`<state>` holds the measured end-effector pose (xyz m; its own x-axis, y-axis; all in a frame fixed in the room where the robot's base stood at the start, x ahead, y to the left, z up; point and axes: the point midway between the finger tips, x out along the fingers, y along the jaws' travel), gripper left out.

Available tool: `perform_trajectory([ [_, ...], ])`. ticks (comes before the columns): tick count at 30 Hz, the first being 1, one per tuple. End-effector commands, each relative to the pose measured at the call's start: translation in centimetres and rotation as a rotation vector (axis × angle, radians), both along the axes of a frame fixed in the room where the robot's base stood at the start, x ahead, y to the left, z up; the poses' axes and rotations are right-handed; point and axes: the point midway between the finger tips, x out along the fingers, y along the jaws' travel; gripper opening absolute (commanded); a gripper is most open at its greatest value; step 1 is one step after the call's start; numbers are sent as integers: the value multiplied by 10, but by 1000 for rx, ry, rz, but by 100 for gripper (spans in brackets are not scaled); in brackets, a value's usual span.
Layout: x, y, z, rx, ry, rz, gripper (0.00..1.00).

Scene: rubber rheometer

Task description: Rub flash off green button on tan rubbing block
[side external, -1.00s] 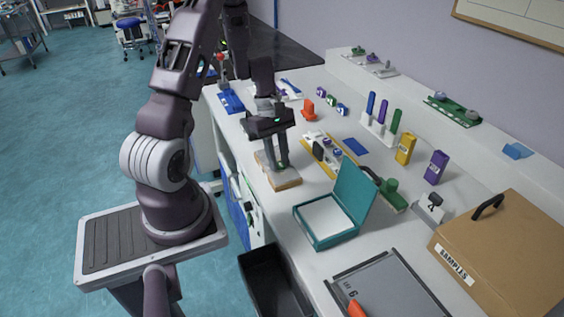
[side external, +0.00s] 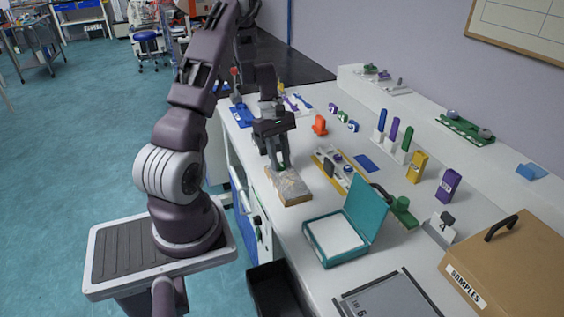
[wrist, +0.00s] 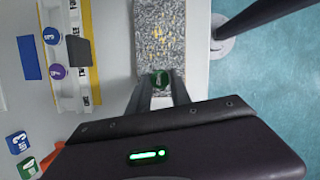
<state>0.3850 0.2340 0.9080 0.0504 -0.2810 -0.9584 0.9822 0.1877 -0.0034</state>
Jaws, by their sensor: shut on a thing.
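The rubbing block (side external: 290,187) lies on the white bench, a flat slab with tan sides and a speckled grey-brown top. In the wrist view its top (wrist: 160,35) is mottled grey with yellowish patches. My gripper (side external: 282,166) points down at the far end of the block. In the wrist view my gripper (wrist: 160,82) is shut on the small green button (wrist: 160,77), at the block's near end in that picture. The fingers hide part of the button. I cannot tell whether it touches the block or whether flash remains on its edge.
A yellow-edged rack (side external: 333,165) with buttons stands right of the block; it also shows in the wrist view (wrist: 72,50). An open teal box (side external: 335,237) is nearer the camera. An orange object (side external: 320,125) and small numbered blocks (wrist: 18,142) sit nearby. The bench edge runs close by.

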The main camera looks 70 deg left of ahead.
Motion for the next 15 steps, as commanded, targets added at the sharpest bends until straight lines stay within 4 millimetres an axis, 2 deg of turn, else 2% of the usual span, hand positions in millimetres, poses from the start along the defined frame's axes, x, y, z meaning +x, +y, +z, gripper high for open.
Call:
perform_trajectory([
  [1,-2,9,-2,24,2,11,0],
  [7,-3,11,0,26,2,15,0],
  [15,-1,8,34,22,-1,11,0],
])
